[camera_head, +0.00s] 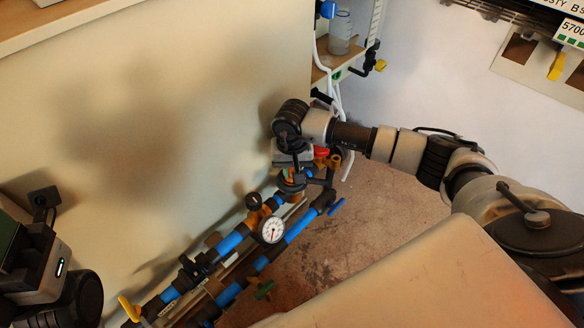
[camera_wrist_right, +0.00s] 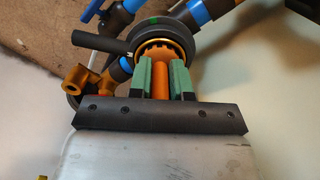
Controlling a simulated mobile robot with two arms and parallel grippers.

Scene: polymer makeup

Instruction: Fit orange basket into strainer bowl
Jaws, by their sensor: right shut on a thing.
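The orange basket (camera_wrist_right: 160,83) is between the green finger pads of my right gripper (camera_wrist_right: 162,72) in the right wrist view. The gripper is shut on its narrow part. The toothed orange ring at its far end lies within the outline of the dark round strainer bowl (camera_wrist_right: 205,38). I cannot tell how deep the basket sits. In the head view my right gripper (camera_head: 290,168) is low over the strainer bowl (camera_head: 291,186), with the basket mostly hidden. Part of my left arm shows at the left edge, but its fingertips are not in view.
Blue and black pipes with a pressure gauge (camera_head: 272,230) run from the bowl toward the lower left. A yellow valve handle (camera_head: 129,308) is at their near end. A pale wall panel (camera_head: 150,130) stands close at left. A shelf with a clear bottle (camera_head: 340,32) is behind.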

